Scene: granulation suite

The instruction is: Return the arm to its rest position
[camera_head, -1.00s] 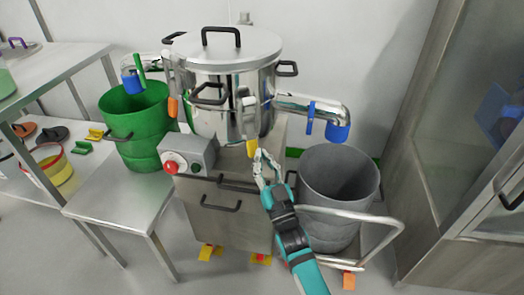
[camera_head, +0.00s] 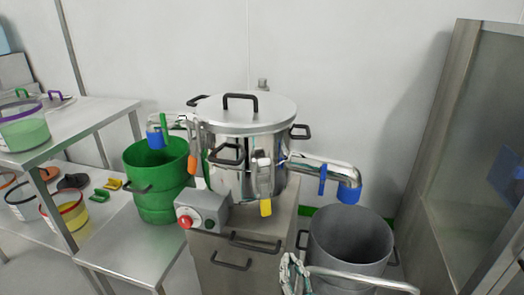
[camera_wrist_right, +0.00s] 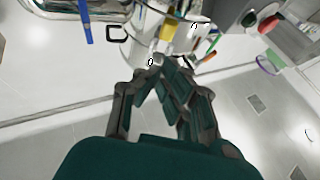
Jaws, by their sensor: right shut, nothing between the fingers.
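My right gripper (camera_head: 292,268) shows at the bottom edge of the head view, in front of the grey bucket and low beside the steel cabinet. In the right wrist view its fingers (camera_wrist_right: 160,68) come together at the tips, shut and empty. The rest of the right arm lies below the head view. The steel pot (camera_head: 240,145) with its lid stands on the cabinet behind the gripper, and the gripper is apart from it. My left gripper is in neither view.
A grey bucket (camera_head: 350,240) stands under the blue-tipped outlet pipe (camera_head: 335,176), with a metal rail (camera_head: 365,282) in front. A control box with a red button (camera_head: 186,222) is on the cabinet. A green bucket (camera_head: 158,180) stands left on a steel table (camera_head: 140,245). A glass-fronted cabinet (camera_head: 470,150) is at right.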

